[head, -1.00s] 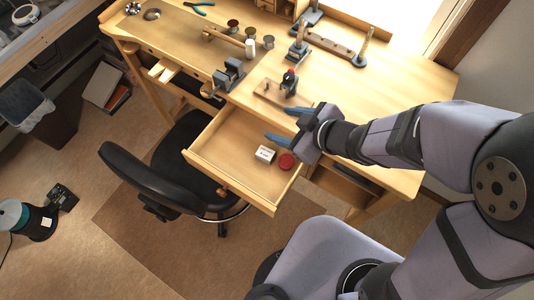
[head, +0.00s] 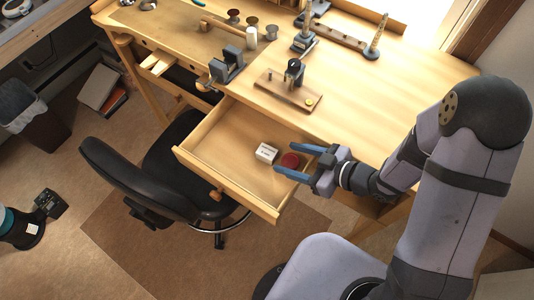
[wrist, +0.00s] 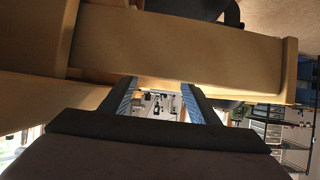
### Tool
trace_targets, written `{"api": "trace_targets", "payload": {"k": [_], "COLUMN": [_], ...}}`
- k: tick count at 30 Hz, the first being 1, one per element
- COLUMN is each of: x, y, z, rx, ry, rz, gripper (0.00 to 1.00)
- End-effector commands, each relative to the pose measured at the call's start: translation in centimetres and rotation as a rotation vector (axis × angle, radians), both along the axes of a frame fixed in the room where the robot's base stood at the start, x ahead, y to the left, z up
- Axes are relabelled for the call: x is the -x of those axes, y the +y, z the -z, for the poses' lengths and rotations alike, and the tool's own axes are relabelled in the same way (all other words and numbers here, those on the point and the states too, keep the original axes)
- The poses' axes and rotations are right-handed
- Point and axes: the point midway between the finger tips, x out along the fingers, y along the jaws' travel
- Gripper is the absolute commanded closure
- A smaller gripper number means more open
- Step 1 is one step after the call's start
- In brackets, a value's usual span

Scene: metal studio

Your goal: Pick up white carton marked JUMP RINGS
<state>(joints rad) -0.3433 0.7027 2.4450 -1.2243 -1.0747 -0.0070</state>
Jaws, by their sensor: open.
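The white carton (head: 266,153) with dark print lies in the open wooden drawer (head: 222,133), near its right side; the print is too small to read. A round red thing (head: 291,160) sits just to its right. My gripper (head: 288,161) is at the drawer's right side, jaws open and pointing left, with the red thing and carton near its blue fingers. In the wrist view my blue fingers (wrist: 158,98) are spread apart with nothing seen between them but distant background. The carton does not show in the wrist view.
The drawer hangs out from the wooden workbench (head: 370,107). A vise (head: 227,68) and a wooden board with a small dark tool (head: 287,91) stand on the bench. A black chair (head: 135,182) is left of the drawer. The drawer's left part is empty.

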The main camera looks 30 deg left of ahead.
Motion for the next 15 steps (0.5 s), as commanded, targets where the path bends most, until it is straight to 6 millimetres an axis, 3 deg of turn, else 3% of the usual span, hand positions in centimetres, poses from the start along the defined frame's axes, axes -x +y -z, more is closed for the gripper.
{"api": "trace_targets", "payload": {"k": [15], "x": [0.2], "y": [2.5], "z": [1.1], "rx": [0.002], "ry": [0.002], "rz": [-0.004], "gripper": [0.45]}}
